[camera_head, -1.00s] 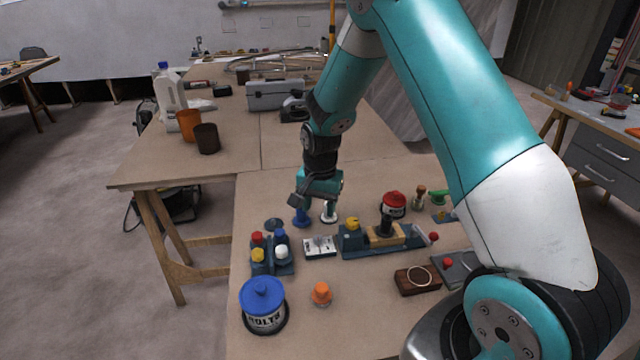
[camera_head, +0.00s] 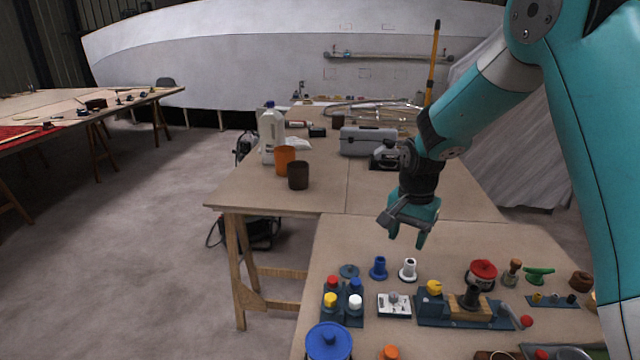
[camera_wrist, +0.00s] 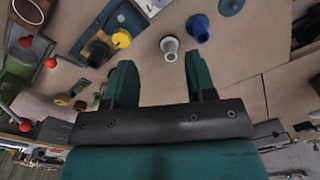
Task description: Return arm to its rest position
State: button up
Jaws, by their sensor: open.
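My gripper (camera_head: 408,236) is teal and dark grey. In the head view it hangs above the near workbench, fingers pointing down, over the area just behind a white-topped flanged piece (camera_head: 408,270) and a blue one (camera_head: 379,268). In the wrist view the two teal fingers (camera_wrist: 160,82) stand apart with nothing between them. Beyond the fingertips the white flanged piece (camera_wrist: 169,47) and the blue one (camera_wrist: 198,28) stand on the bench, apart from the fingers. My arm reaches in from the right of the head view.
The near bench (camera_head: 335,235) also holds a blue-lidded tub (camera_head: 329,342), a rack of coloured caps (camera_head: 342,318), a switch box (camera_head: 394,305) and a dark fixture (camera_head: 465,318). Farther back are a toolbox (camera_head: 366,141), a white jug (camera_head: 271,134) and two cups (camera_head: 285,160). Open floor lies left.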

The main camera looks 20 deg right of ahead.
jog(key=s+a+r+n+y, duration=0.2)
jog(key=s+a+r+n, duration=0.8)
jog(key=a, duration=0.3)
jog(key=s+a+r+n+y, duration=0.1)
jog(key=s+a+r+n, duration=0.1)
jog(key=s, duration=0.6)
jog(key=s+a+r+n+y, duration=0.1)
jog(key=s+a+n, duration=0.2)
jog(key=s+n, duration=0.2)
jog(key=s, duration=0.3)
jog(key=shift+s+a+r, duration=0.25)
jog(key=shift+a+r, duration=0.05)
jog(key=shift+r, duration=0.05)
